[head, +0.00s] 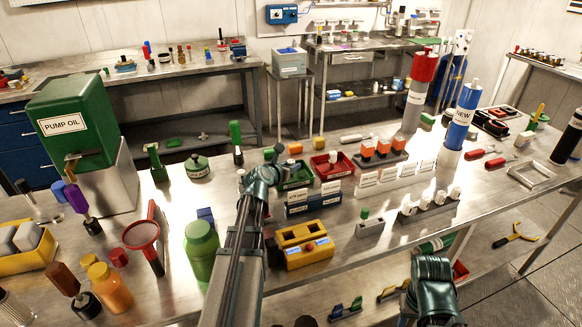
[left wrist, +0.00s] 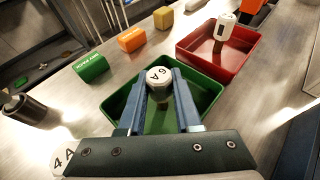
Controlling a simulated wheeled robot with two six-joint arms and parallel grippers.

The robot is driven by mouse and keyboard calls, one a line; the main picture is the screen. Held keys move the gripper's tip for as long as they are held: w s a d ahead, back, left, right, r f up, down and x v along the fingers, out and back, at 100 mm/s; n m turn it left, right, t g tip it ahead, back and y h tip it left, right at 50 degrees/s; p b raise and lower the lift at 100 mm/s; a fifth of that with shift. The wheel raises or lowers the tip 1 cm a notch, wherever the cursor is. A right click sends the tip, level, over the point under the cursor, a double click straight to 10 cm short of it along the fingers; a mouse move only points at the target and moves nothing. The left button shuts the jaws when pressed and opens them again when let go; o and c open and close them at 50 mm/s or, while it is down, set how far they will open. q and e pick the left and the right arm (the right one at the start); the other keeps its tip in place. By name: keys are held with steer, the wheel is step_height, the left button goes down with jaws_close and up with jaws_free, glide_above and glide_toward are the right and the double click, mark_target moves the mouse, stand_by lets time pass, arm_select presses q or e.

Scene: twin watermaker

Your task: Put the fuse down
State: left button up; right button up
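A fuse with a white cap marked 6 A (left wrist: 159,77) and a brass-coloured lower part is between the two fingers of my left gripper (left wrist: 160,88). The fingers touch both sides of the cap, over the green tray (left wrist: 116,104); I cannot tell whether the fuse touches the tray floor. In the head view my left gripper (head: 277,170) is over the green tray (head: 302,180), and the fuse is not clearly visible there. My right arm's wrist (head: 433,272) is at the lower right, with its fingers hidden.
A red tray (left wrist: 246,66) beside the green one holds another white-capped fuse (left wrist: 226,24). A cap marked 4 A (left wrist: 62,160) is at the left edge. A yellow device (head: 303,246) and a green bottle (head: 201,250) stand near my left arm.

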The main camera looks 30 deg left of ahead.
arm_select(q)
steer(key=o, duration=0.4)
steer(key=shift+r, duration=0.1)
steer(key=shift+r+p, duration=0.2)
steer(key=shift+p, duration=0.1)
steer(key=p+v, duration=0.2)
steer(key=v, duration=0.5)
steer(key=shift+s+p, duration=0.3)
steer(key=shift+p, duration=0.05)
